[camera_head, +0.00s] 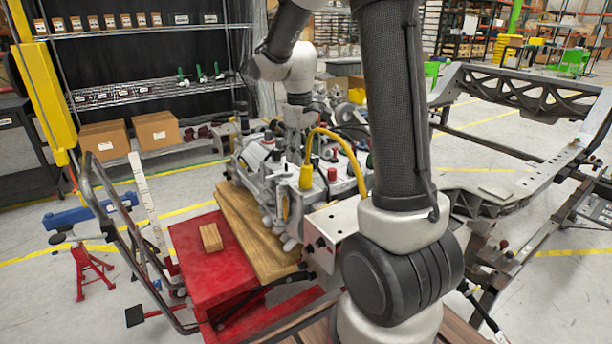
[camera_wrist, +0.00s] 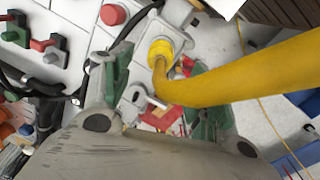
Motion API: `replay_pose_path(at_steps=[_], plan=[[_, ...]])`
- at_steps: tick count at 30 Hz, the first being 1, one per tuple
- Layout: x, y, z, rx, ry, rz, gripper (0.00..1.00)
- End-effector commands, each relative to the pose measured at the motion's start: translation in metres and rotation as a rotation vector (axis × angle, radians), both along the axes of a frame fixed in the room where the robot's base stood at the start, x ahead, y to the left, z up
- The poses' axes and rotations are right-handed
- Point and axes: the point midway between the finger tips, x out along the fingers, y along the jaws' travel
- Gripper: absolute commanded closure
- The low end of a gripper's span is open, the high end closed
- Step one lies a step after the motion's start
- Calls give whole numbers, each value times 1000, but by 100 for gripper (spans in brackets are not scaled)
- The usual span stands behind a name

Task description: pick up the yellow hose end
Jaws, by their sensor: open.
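The yellow hose (camera_head: 343,136) arcs over the grey machine assembly. Its yellow end (camera_head: 306,177) points down at the front left of the assembly, beside a red knob (camera_head: 332,175). In the wrist view the round yellow end (camera_wrist: 160,51) sits at a grey metal bracket, and the hose (camera_wrist: 240,85) runs off to the right. My gripper (camera_head: 296,140) is above the assembly, behind the hose end in the head view. In the wrist view my gripper (camera_wrist: 163,80) is open, with green-padded fingers apart and the yellow end showing beyond the gap between them. Contact cannot be told.
A wooden board (camera_head: 258,235) and a red cart (camera_head: 190,262) with a small wood block (camera_head: 211,237) lie in front. A metal chassis frame (camera_head: 530,95) stands at right. Shelves (camera_head: 150,90) stand behind at left.

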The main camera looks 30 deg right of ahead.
Motion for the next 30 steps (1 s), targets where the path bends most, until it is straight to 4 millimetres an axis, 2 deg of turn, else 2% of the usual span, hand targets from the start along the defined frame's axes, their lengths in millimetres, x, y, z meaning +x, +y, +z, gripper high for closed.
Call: replay_pose_path(at_steps=[13,17,23,30], plan=[[-9,-7,-62,-1,5,1,41],[-8,-7,-71,1,1,1,41],[-8,-7,-72,0,0,1,41],[-8,-7,-72,0,0,0,83]])
